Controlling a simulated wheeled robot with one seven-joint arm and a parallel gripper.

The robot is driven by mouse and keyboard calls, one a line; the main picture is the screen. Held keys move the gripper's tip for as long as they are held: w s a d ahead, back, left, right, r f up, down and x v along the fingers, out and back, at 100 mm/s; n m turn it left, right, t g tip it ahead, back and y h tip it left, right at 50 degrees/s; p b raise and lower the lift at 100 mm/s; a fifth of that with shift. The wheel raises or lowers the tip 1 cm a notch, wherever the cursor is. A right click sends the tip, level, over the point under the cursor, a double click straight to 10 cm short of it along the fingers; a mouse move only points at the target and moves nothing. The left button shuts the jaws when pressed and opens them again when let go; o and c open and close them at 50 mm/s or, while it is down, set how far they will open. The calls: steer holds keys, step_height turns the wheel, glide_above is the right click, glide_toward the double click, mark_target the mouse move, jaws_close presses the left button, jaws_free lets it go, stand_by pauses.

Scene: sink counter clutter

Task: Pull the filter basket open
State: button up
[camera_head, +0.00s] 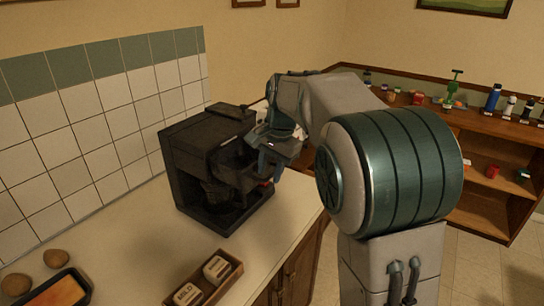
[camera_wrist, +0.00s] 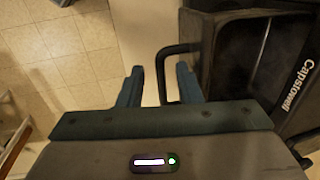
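The black coffee machine (camera_head: 212,165) stands on the counter against the tiled wall. The filter basket's dark housing (camera_wrist: 250,55) appears at the right of the wrist view, with a thin black looped handle (camera_wrist: 161,70) sticking out to the left. My gripper (camera_head: 266,170) is at the machine's front right, at about the height of its upper part. In the wrist view my gripper (camera_wrist: 160,80) is open. The handle's upright bar shows between the two fingers, with gaps on both sides. Whether the bar is at fingertip depth is hard to tell. The basket is mostly hidden in the head view.
A wooden box with two white blocks (camera_head: 205,290) lies on the counter in front of the machine. Potatoes (camera_head: 55,258) and a black tray (camera_head: 85,280) are at lower left. The counter edge (camera_head: 290,262) and open floor are to the right, with a shelf (camera_head: 490,185) beyond.

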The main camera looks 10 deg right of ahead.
step_height(320, 180, up, 13)
steer(key=s+d, duration=0.1)
steer(key=d, duration=0.1)
steer(key=shift+s+r, duration=0.15)
steer(key=shift+s, duration=0.2)
steer(key=shift+d, duration=0.1)
steer(key=s+d+f+n+t, duration=0.1)
steer(key=s+d+f+n, duration=0.2)
steer(key=s+f, duration=0.6)
steer(key=s+d+f+n+t+h, duration=0.1)
steer(key=s+d+f+n, duration=0.2)
steer(key=s+f, duration=0.7)
steer(key=s+n, duration=0.2)
steer(key=s, duration=0.4)
steer(key=shift+f+h, duration=0.2)
steer(key=shift+h, duration=0.1)
